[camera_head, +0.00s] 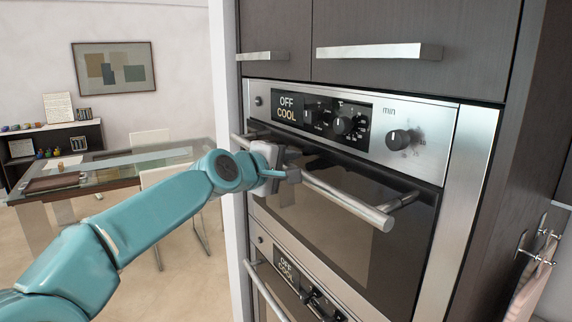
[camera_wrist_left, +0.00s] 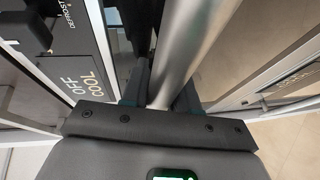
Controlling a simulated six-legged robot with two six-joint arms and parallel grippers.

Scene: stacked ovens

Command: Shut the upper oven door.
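The upper oven door (camera_head: 335,205) is a dark glass front below the steel control panel. It looks closed or nearly so; I cannot tell whether a small gap remains at its top edge. Its handle (camera_head: 345,200) is a round steel bar across the front. My left gripper (camera_head: 287,176) is at the left half of this bar. In the left wrist view the bar (camera_wrist_left: 194,48) runs between the two fingers of my left gripper (camera_wrist_left: 163,92), which close in on it from both sides. My right gripper is not in view.
The control panel (camera_head: 340,122) with knobs sits above the door. Drawers with a long handle (camera_head: 375,51) are above it. The lower oven (camera_head: 290,275) is directly below. A glass table (camera_head: 110,165) and chairs stand at the left. Hanging utensils (camera_head: 537,250) are at the right.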

